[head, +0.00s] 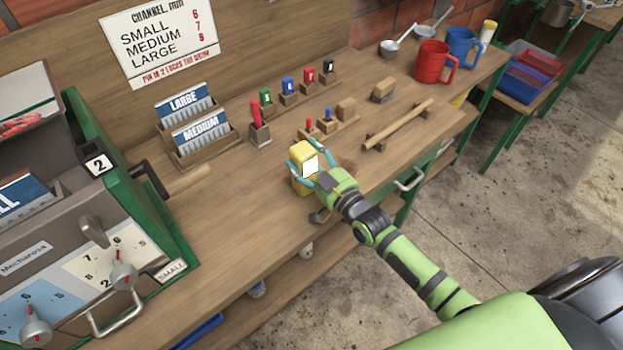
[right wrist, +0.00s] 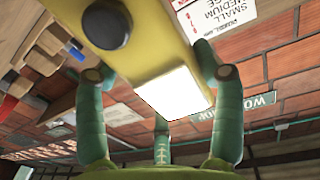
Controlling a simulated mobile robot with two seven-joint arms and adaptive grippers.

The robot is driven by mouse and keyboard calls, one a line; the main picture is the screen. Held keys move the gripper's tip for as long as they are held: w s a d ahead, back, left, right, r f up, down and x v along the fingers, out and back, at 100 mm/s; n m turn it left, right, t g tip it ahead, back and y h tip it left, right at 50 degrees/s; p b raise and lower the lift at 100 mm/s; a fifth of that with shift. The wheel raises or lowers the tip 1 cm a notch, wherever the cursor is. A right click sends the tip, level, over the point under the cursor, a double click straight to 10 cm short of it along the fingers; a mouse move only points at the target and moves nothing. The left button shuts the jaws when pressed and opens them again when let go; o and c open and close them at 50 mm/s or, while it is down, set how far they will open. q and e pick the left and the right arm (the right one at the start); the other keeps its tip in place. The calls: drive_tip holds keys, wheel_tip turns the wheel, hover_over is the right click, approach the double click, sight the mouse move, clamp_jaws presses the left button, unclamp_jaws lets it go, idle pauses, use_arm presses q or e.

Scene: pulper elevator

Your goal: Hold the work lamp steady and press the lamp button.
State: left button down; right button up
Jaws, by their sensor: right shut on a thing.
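The work lamp (head: 303,150) is a small yellow block with a bright white panel, near the front of the wooden bench. My right gripper (head: 304,170) is shut on it, with teal fingers around its sides. In the right wrist view the lamp (right wrist: 148,55) fills the upper middle between my fingers (right wrist: 160,80), and its white panel glows. A dark round part (right wrist: 107,23) shows on its yellow face; I cannot tell if this is the lamp button. I cannot tell whether the lamp touches the bench. My left gripper is out of view.
A green and grey machine (head: 95,225) with knobs stands at the left. Card holders (head: 200,135) and small coloured pegs (head: 288,85) stand behind the lamp. A wooden rod (head: 400,123) and red mug (head: 432,62) are to the right. The bench (head: 235,235) front-left of the lamp is clear.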

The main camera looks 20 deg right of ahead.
idle(0.9)
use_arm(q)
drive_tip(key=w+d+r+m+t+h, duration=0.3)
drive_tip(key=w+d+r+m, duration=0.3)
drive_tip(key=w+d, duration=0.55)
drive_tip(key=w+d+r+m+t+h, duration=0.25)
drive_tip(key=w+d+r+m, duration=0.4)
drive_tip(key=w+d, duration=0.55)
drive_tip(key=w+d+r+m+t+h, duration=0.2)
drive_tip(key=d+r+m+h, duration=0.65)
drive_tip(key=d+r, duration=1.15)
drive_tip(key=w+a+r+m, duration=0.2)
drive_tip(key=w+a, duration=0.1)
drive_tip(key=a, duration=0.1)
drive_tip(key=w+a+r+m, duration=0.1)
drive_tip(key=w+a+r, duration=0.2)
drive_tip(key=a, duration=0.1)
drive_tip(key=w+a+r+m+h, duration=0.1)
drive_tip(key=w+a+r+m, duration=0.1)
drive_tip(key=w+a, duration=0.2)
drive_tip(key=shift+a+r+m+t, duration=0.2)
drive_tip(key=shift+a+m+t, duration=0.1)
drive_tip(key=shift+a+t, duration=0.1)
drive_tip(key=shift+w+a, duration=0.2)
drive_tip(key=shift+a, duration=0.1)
